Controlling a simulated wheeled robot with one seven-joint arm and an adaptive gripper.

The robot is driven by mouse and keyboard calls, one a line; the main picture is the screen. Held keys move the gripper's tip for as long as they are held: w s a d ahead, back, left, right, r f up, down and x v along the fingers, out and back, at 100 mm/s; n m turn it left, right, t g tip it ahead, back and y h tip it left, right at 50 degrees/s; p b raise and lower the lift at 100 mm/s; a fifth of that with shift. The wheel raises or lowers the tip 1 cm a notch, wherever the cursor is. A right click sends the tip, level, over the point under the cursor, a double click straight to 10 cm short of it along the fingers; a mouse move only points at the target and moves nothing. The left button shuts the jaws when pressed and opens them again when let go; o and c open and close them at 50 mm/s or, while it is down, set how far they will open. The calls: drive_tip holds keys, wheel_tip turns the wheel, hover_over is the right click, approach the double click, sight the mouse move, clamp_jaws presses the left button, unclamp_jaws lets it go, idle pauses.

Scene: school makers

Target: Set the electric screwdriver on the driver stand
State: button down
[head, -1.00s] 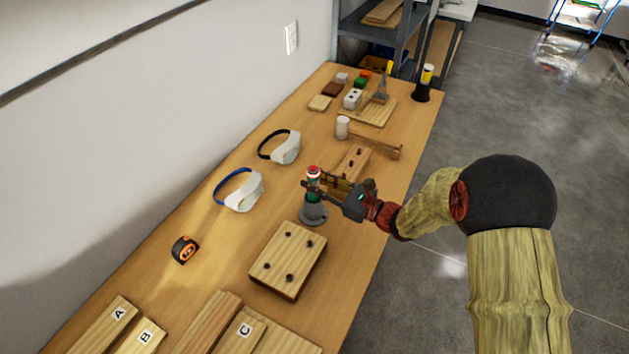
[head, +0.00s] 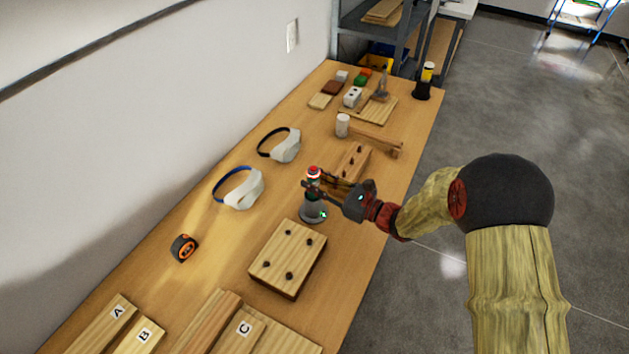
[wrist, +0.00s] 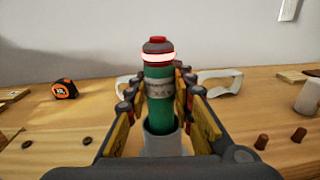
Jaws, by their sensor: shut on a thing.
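The electric screwdriver (wrist: 160,98) is an upright green cylinder with a red cap and a glowing white ring; its red top also shows in the head view (head: 313,171). My gripper (head: 316,186) is shut on it, with a finger on each side in the wrist view. The driver stand (head: 312,212) is a grey piece with a round base on the table, directly under the screwdriver, and a green light shows on it. In the wrist view the screwdriver's lower end goes into the grey cup (wrist: 165,145). The tip is hidden.
A wooden block with dark pegs (head: 288,262) lies in front of the stand, and another pegged block (head: 352,162) is close behind. White goggles (head: 240,190) lie to the left, a tape measure (head: 184,247) farther left. A black holder (head: 422,90) stands at the far end.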

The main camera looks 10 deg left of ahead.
drive_tip(key=c, duration=1.8)
unclamp_jaws()
drive_tip(key=p+v, duration=0.2)
drive_tip(key=v, duration=0.9)
drive_tip(key=shift+f, duration=0.1)
